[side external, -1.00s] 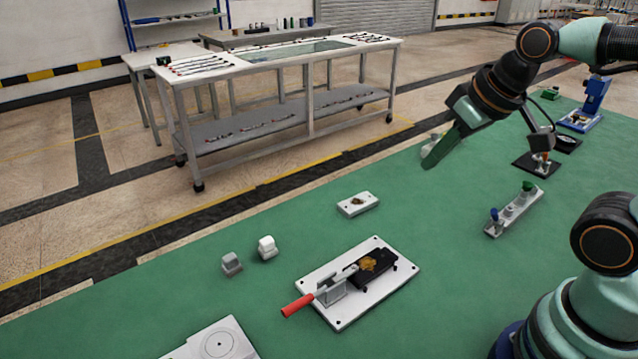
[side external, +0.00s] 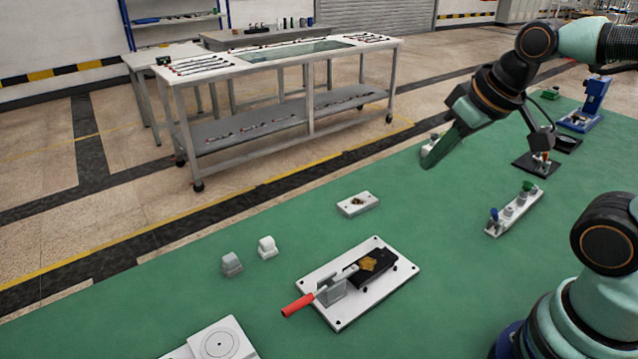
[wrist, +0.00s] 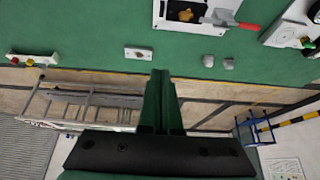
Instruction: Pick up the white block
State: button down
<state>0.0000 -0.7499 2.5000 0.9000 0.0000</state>
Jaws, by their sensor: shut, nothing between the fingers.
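The white block (side external: 267,247) stands on the green table top left of the middle in the side view, close to a grey block (side external: 232,264). In the wrist view the white block (wrist: 208,61) is small, with the grey block (wrist: 229,64) to its right. My gripper (side external: 428,162) is shut and empty, up and to the right of the white block, well apart from it. In the wrist view its green fingers (wrist: 161,76) lie together, to the left of both blocks.
A white plate with a red-handled toggle clamp (side external: 345,316) lies right of the blocks. A small white plate (side external: 358,203) lies behind it. A flat white fixture (side external: 222,342) is at the front edge of the picture. Green surface around the blocks is clear.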

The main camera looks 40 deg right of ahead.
jog(key=shift+c, duration=2.2)
grip_release()
jog(key=n+g, duration=0.6)
jog(key=n, duration=1.2)
send_over(268, 239)
jog(key=f, duration=1.9)
jog(key=shift+w+d, duration=0.2)
jog(key=shift+s+a+f, duration=0.1)
jog(key=shift+s+f, duration=0.05)
jog(key=shift+f, duration=1.2)
jog(key=shift+s+a+f, duration=0.1)
jog(key=shift+f, duration=1.25)
